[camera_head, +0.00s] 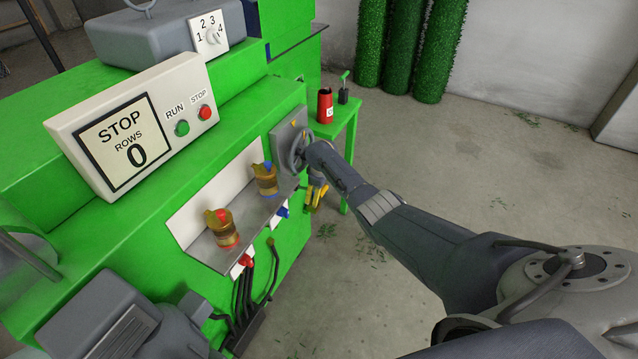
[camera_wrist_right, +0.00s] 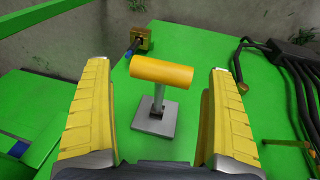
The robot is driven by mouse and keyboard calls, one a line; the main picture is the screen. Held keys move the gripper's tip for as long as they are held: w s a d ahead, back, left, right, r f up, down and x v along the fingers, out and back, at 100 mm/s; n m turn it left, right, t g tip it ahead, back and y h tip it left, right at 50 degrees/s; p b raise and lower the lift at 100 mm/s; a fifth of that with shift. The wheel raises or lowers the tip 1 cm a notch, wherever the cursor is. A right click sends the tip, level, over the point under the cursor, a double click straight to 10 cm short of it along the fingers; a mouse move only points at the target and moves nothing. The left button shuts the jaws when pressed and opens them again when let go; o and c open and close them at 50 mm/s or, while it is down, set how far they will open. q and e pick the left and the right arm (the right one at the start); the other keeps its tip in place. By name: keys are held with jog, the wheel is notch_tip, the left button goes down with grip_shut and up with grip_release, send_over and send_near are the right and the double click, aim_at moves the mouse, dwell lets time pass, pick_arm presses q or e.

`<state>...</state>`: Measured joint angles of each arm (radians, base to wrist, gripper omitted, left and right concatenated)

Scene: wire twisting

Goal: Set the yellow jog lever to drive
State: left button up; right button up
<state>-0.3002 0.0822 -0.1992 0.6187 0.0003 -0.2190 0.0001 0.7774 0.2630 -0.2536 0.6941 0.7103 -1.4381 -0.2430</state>
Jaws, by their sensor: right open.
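The jog lever (camera_wrist_right: 161,72) shows in the right wrist view, with a yellow-orange crossbar on a grey stem. The stem rises from a square grey plate (camera_wrist_right: 154,122) on the green panel. My right gripper (camera_wrist_right: 158,85) is open, with one yellow finger on each side of the lever and a visible gap to both ends of the crossbar. In the head view my right gripper (camera_head: 317,196) is at the machine's right end, below the handwheel. The lever cannot be made out there. My left gripper is not in view.
A display panel (camera_head: 135,130) reads STOP, ROWS 0. A grey handwheel (camera_head: 298,152) sits just above my right gripper. A red can (camera_head: 325,106) stands on a green side table. Black cables (camera_wrist_right: 290,75) hang right of the lever.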

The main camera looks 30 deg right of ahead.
jog(key=v, duration=1.1)
jog(key=shift+r, duration=0.35)
jog(key=shift+s, duration=0.1)
